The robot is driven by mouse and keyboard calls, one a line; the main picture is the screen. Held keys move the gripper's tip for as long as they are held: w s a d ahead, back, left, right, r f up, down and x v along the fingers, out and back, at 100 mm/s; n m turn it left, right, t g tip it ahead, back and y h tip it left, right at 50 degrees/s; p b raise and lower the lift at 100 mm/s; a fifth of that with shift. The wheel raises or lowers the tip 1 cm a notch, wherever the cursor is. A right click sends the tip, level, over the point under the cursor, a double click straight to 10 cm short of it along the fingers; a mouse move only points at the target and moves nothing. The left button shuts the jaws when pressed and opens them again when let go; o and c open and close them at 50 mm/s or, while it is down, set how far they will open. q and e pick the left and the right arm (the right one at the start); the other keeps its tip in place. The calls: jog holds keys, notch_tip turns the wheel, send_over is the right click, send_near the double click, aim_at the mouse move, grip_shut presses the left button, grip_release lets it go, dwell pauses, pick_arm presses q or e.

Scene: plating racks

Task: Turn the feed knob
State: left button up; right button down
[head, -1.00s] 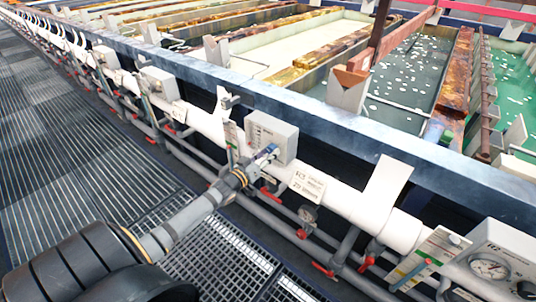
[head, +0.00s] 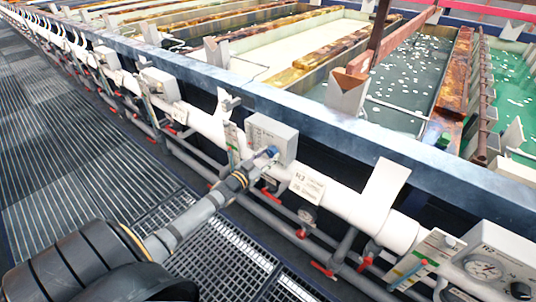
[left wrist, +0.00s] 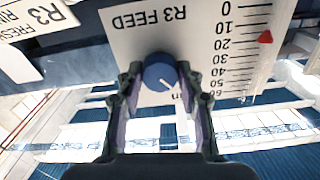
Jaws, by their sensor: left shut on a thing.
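The feed knob (left wrist: 157,72) is a round blue knob with a white pointer line. It sits on a white panel (left wrist: 122,38) lettered "R3 FEED", upside down in the left wrist view. The pointer line slants toward the lower right there. My left gripper (left wrist: 160,82) is shut on the knob, one finger at each side. In the head view my left gripper (head: 260,160) reaches the front of a grey box (head: 272,133) on the white pipe, and the knob is mostly hidden. My right gripper is not in view.
A scale (left wrist: 245,45) with a red marker (left wrist: 265,37) between 10 and 20 stands beside the panel. Pipes with red valve handles (head: 322,269) run below the box. A gauge box (head: 490,262) is at the lower right. Liquid-filled tanks (head: 410,70) lie behind the rail. The grated walkway (head: 90,150) is clear.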

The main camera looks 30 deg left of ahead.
pick_arm(q)
jog(key=shift+m, duration=0.6)
jog(key=o, duration=1.2)
jog(key=s, duration=0.8)
jog(key=s+a, duration=0.1)
jog(key=s, duration=0.3)
